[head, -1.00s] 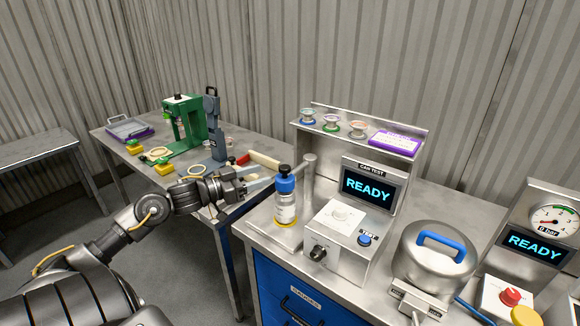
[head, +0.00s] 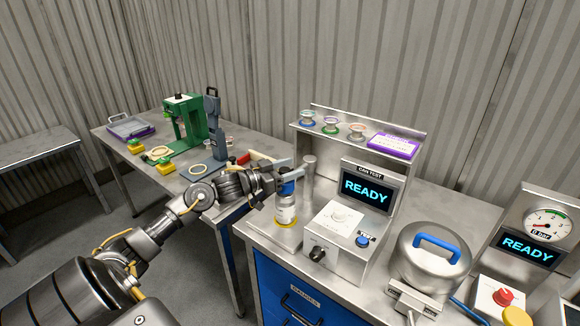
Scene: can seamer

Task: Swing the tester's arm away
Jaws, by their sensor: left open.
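The can tester has a small screen reading READY (head: 367,189), a control box (head: 338,236) and an upright metal post (head: 307,185). The tester's arm carries a blue head (head: 289,187) beside the post, above a pale can with a yellow band (head: 285,213). My left gripper (head: 289,172) is open, with its fingers at the blue head's upper part. The black knob on top of the head is hidden by the gripper, and I cannot tell whether the fingers touch it. My right gripper is not in view.
The left table holds a green press (head: 184,122) and a dark upright device (head: 214,125).

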